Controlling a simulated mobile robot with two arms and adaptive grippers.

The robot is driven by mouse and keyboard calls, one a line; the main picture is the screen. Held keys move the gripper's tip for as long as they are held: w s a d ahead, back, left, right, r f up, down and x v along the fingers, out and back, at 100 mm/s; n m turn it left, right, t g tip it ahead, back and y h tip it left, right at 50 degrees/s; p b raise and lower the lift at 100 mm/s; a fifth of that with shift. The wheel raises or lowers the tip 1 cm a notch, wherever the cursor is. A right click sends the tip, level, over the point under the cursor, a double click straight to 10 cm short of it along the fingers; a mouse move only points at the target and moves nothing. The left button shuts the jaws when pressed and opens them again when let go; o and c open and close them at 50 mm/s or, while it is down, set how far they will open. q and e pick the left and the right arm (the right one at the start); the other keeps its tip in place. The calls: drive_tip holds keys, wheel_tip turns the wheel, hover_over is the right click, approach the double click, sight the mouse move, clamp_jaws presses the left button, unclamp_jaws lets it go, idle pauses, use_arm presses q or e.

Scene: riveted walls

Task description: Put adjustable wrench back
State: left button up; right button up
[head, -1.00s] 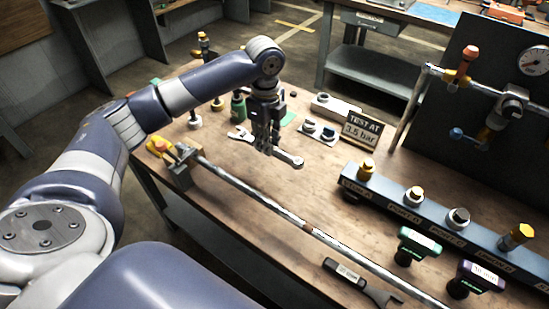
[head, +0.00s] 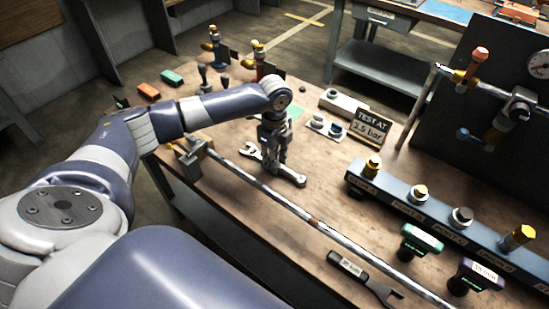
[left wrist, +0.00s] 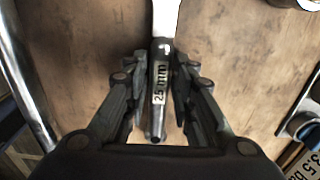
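The adjustable wrench (head: 250,151) is silvery, with an open jaw at its left end and a rounded end at lower right. My left gripper (head: 274,170) points down around its middle. My right gripper is not in view.
A long metal pipe (head: 318,222) crosses the wooden bench (head: 230,215) in front of the wrench. A manifold (head: 440,220) with several ports stands at right. A sign (head: 369,128) and white fitting holders (head: 325,128) stand behind. A second wrench (head: 352,268) lies near the front edge.

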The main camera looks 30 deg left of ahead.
use_arm(q)
drive_tip(key=shift+o, duration=0.6)
wheel_tip(320, 180, up, 12)
drive_tip(key=b, duration=0.2)
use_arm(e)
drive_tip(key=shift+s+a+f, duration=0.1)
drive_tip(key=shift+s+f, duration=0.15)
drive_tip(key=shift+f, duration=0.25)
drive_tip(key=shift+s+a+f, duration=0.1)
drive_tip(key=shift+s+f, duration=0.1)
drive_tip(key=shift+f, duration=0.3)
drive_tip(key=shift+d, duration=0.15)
